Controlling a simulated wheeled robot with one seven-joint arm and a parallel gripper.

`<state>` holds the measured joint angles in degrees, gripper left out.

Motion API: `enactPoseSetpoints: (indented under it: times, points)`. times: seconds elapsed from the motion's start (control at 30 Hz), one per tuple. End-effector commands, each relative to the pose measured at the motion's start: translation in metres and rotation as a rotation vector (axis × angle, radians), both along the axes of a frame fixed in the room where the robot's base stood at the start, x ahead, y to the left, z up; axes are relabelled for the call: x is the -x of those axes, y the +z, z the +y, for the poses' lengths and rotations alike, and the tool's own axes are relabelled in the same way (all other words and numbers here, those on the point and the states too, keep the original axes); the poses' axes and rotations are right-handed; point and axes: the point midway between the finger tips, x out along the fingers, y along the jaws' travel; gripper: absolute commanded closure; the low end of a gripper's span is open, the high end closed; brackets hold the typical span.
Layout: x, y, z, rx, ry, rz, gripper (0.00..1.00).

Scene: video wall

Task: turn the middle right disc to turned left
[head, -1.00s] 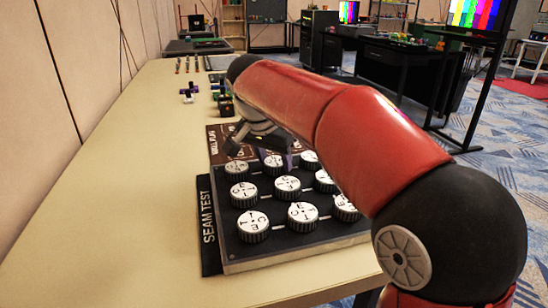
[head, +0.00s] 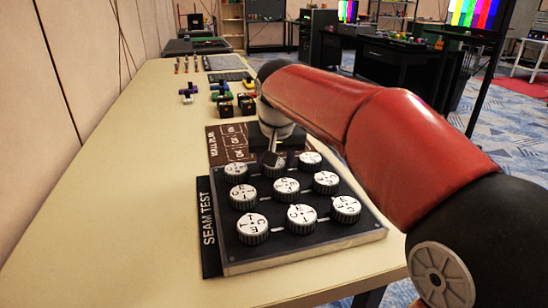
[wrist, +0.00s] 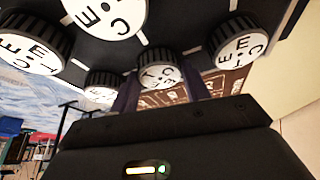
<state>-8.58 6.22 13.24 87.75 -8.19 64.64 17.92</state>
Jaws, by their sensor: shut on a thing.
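A dark square panel (head: 300,258) lies on the table with rows of round white-topped discs with black ribbed rims. The lettering "SEAM TEST" (head: 208,216) runs up its left edge. Read along that lettering, the middle right disc (head: 266,171) is the centre one of the farthest row, largely covered by my gripper (head: 271,158). In the wrist view this disc (wrist: 160,75) sits between the two fingers of my gripper (wrist: 160,92), which are shut on its sides. Its top carries black letters and a mark, too small to read its turn surely.
Neighbouring discs stand close by on both sides (head: 236,172) (head: 311,160) and in the nearer rows (head: 286,188). A brown printed board (head: 227,143) lies just beyond the panel. Small coloured blocks (head: 221,90) stand farther back. The table's left side is clear.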

Motion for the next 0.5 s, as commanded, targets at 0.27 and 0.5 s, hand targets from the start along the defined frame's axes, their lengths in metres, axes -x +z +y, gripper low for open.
enactPoseSetpoints:
  times: [0.27,0.5]
  points:
    - [-0.0009,0.0026,-0.0022,-0.003,0.26,-0.002,0.76]
    - [-0.0019,0.0028,-0.0035,-0.002,0.487,-0.002,0.76]
